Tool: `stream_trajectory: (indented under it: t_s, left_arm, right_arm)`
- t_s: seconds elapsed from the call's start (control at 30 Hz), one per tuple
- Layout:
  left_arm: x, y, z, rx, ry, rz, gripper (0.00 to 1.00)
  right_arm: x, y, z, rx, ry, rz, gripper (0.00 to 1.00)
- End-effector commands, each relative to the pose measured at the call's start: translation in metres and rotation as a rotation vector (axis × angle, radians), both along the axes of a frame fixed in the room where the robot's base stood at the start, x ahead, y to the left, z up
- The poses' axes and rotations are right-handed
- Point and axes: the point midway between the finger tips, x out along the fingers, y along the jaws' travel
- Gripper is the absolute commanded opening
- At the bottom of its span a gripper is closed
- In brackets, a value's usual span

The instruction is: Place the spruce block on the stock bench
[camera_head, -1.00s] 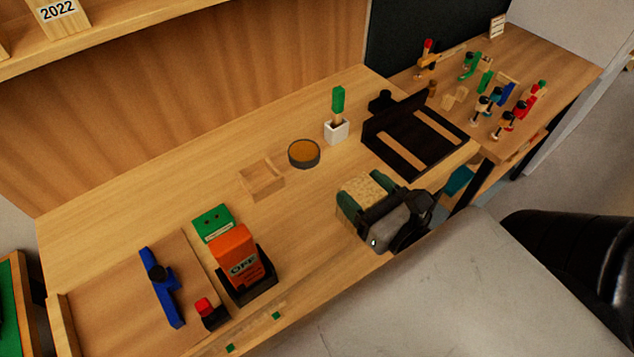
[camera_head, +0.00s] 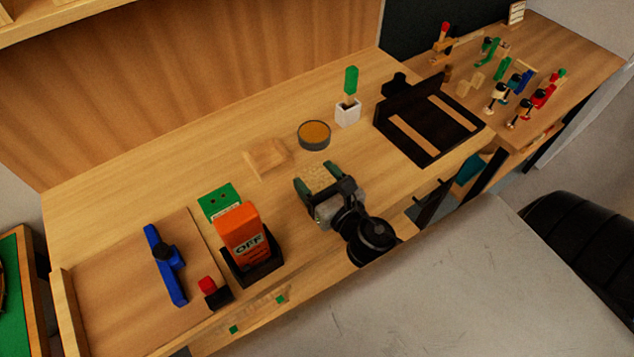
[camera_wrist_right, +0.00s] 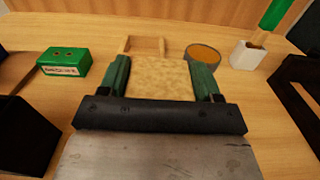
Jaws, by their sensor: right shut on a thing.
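The spruce block (camera_head: 319,177) is pale and speckled. My right gripper (camera_head: 318,175) is shut on it, with a green finger on each side, above the front part of the long wooden bench (camera_head: 110,200). In the right wrist view the block (camera_wrist_right: 160,78) fills the space between the fingers, and its underside is hidden. I cannot tell the gap to the bench top. A second wooden bench (camera_head: 570,50) with several clamps stands at the far right. My left gripper is not in view.
Behind the block are a small wooden tray (camera_head: 268,158) and a round amber dish (camera_head: 314,134). An orange box (camera_head: 239,235) and a green box (camera_head: 219,202) stand left. A dark slotted board (camera_head: 440,150) lies right. Bench top around the tray is clear.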

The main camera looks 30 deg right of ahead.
Motion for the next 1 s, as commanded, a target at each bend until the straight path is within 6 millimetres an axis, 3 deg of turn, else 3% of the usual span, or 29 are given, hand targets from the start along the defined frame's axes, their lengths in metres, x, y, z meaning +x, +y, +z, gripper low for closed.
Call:
stream_trajectory:
  t_s: [0.43,0.47,0.6,1.0]
  left_arm:
    - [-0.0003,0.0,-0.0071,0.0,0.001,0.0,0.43]
    - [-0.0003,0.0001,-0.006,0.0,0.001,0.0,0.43]
    - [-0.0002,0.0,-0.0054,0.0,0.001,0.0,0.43]
    - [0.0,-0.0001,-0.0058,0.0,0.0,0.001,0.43]
  right_arm:
    - [-0.0001,-0.0005,-0.0103,-0.001,-0.001,0.0,0.37]
    - [-0.0001,-0.0005,-0.0096,-0.001,0.0,0.0,0.67]
    - [-0.0002,-0.0004,-0.009,-0.001,0.0,0.0,0.88]
    - [-0.005,-0.0006,-0.0078,0.0,0.001,0.0,0.89]
